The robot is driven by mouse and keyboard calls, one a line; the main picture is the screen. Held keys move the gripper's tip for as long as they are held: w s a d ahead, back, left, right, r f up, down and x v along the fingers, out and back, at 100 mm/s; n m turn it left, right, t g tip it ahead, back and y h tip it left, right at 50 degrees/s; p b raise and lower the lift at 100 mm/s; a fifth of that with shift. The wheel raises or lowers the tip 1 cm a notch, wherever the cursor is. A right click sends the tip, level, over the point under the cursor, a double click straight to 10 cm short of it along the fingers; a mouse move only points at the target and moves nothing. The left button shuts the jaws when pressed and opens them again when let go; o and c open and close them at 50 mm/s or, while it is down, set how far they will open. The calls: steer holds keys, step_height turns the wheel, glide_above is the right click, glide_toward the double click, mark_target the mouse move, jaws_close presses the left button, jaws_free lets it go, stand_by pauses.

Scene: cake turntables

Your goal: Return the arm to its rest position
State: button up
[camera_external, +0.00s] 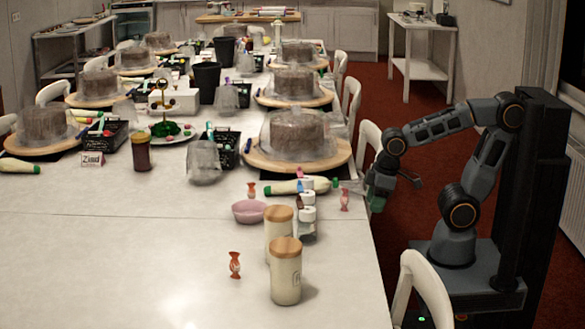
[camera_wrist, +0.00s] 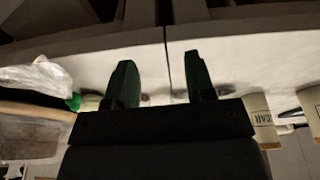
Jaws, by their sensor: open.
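My gripper (camera_external: 376,200) hangs at the right edge of the long white table (camera_external: 120,245), beside a small orange vase-like figure (camera_external: 344,200). My arm reaches left from its black column and is bent, with the gripper low near a chair. In the wrist view my gripper (camera_wrist: 158,82) shows two dark green fingers spread apart with nothing between them. The table surface and its seam show beyond the fingers. The fingertips in the external view are small and partly dark.
Two lidded jars (camera_external: 285,275), a pink bowl (camera_external: 248,211) and small bottles (camera_external: 307,215) stand near the table's right side. Covered cakes on wooden turntables (camera_external: 340,155) line the table farther back. White chairs (camera_external: 425,285) stand close to my arm. The front left tabletop is clear.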

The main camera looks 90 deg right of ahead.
steer(key=shift+s+a+f+m, duration=0.2)
steer(key=shift+f+m, duration=0.05)
steer(key=shift+m, duration=0.05)
steer(key=w+p+v, duration=0.2)
steer(key=p+v, duration=0.8)
steer(key=v, duration=0.1)
steer(key=w+r+p+v, duration=0.1)
steer(key=w+p+v, duration=0.2)
steer(key=p+v, duration=0.7)
steer(key=shift+a+r+t+p, duration=0.2)
steer(key=shift+r+t+p, duration=0.1)
steer(key=shift+r+p, duration=0.2)
